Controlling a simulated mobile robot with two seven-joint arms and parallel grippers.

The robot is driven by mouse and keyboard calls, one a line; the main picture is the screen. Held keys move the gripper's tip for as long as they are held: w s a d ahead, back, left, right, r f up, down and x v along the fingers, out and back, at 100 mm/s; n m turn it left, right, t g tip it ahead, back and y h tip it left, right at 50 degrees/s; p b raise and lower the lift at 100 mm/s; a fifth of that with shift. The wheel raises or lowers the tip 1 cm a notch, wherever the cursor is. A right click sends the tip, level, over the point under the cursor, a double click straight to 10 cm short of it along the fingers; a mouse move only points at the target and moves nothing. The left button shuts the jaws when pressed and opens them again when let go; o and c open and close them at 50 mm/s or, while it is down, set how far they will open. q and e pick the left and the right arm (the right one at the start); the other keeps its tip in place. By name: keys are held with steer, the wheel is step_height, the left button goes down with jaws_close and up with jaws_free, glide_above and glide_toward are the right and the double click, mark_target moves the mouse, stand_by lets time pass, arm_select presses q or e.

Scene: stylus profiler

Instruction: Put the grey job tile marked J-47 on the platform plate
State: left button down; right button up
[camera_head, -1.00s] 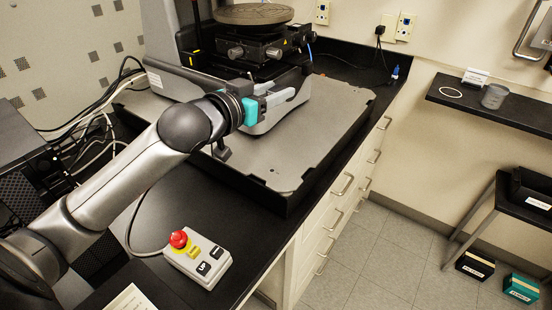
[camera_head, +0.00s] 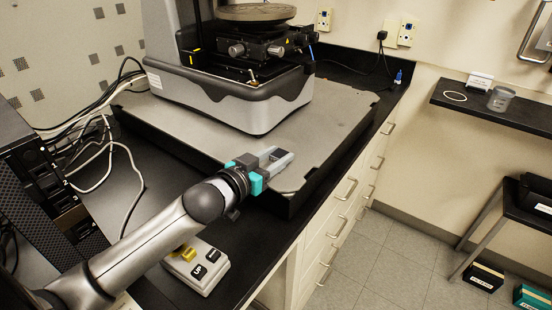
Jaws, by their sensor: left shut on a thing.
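My left gripper (camera_head: 276,159) reaches in from the lower left, over the front part of the grey base slab. Its pale fingers are shut on a small dark grey piece (camera_head: 280,154). The piece may be the job tile, but I cannot read a J-47 marking on it. The round platform plate (camera_head: 256,12) sits on the profiler's stage at the top, with its upper face partly in view and nothing seen on it. The gripper is apart from the plate, in front of and below it. My right gripper is not in view.
The profiler body (camera_head: 240,103) stands on the slab (camera_head: 335,118). A control box with UP button (camera_head: 205,272) lies below my arm. Cables (camera_head: 92,130) and a black rack (camera_head: 45,180) are at left. A wall shelf (camera_head: 520,112) holds a cup (camera_head: 500,98). The slab's right part is clear.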

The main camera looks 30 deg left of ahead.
arm_select(q)
steer(key=shift+c, duration=1.9)
jaws_free()
steer(key=shift+r, duration=0.1)
steer(key=p+v, duration=0.1)
steer(key=v, duration=0.6)
steer(key=shift+s, duration=0.25)
steer(key=shift+a, duration=0.1)
